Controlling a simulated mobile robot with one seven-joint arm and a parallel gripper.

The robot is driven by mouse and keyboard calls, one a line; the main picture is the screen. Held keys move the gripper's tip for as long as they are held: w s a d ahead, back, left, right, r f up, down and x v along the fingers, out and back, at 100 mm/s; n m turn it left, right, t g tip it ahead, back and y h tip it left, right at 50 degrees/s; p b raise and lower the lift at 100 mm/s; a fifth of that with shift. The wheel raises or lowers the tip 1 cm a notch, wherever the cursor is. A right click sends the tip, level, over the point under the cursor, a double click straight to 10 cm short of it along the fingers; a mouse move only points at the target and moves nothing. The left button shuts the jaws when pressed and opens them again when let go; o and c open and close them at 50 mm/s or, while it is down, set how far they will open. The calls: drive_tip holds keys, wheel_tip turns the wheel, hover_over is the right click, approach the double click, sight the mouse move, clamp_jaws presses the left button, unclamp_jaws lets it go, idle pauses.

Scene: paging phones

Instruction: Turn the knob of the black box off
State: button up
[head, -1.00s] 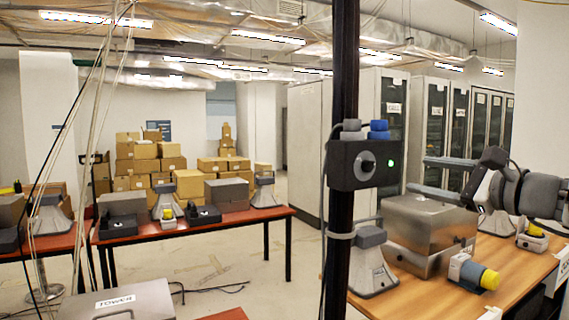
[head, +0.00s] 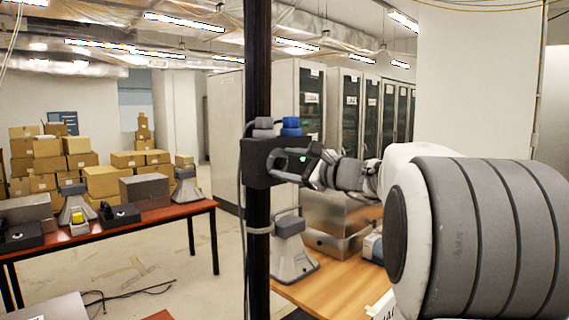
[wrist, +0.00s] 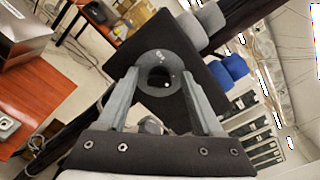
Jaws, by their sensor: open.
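The black box (head: 254,158) is fixed to a dark upright pole (head: 257,60). In the wrist view the box (wrist: 172,38) fills the upper middle, tilted in the picture. Its round dark knob (wrist: 160,74) faces my wrist camera. My gripper (wrist: 159,76) is open, with one finger to the left of the knob and the other to the right. Whether the fingers touch it I cannot tell. In the head view my gripper (head: 291,162) is at the front of the box and largely covers the knob.
Blue (head: 291,126) and grey caps sit on top of the box. A wooden table (head: 335,288) with a metal case (head: 335,215) and a grey phone (head: 290,250) stands below. A red table (head: 150,223) is at left. My arm fills the right side.

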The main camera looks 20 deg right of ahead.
drive_tip(key=shift+c, duration=0.3)
clamp_jaws()
